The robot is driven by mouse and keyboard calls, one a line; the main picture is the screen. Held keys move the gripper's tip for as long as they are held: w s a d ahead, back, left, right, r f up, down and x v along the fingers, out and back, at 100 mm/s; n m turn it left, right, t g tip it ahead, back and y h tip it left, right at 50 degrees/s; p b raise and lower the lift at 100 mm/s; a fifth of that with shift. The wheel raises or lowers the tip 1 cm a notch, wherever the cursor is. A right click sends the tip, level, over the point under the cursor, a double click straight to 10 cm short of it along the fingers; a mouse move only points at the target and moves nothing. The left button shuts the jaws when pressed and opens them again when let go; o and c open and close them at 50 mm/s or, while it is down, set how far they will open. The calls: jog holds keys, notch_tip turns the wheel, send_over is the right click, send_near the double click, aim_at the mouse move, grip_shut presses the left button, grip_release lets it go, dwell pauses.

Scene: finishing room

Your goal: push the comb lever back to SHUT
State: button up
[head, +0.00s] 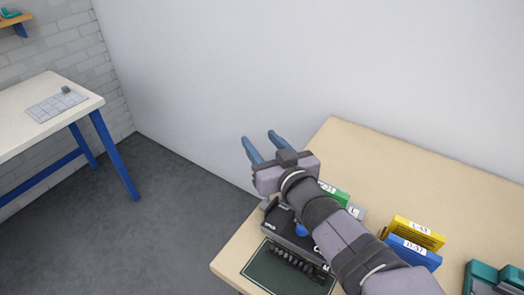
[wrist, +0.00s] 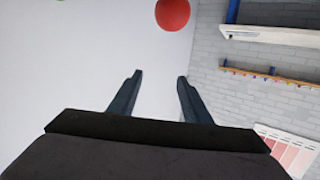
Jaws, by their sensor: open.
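The dark comb binding machine (head: 282,224) sits near the left end of the wooden table, partly hidden under my arm. A blue rounded part (head: 301,230) shows on it beside my arm; I cannot tell whether this is the lever's knob, and the lever's position is not clear. A row of black comb teeth (head: 292,262) lies at its front, on a dark green mat (head: 262,272). My gripper (head: 262,142) is open and empty, raised above and beyond the machine, its blue fingers apart. Both fingers also show in the wrist view (wrist: 159,78), with nothing between them.
A green box (head: 338,194) stands behind my arm. Yellow (head: 417,232) and blue (head: 413,251) labelled boxes stand right of it, and a teal device (head: 494,277) at the right. A white wall rises behind the table. The wrist view shows a red ball (wrist: 172,14) and shelf (wrist: 265,75).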

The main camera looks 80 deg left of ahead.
jog(key=shift+r, duration=0.1)
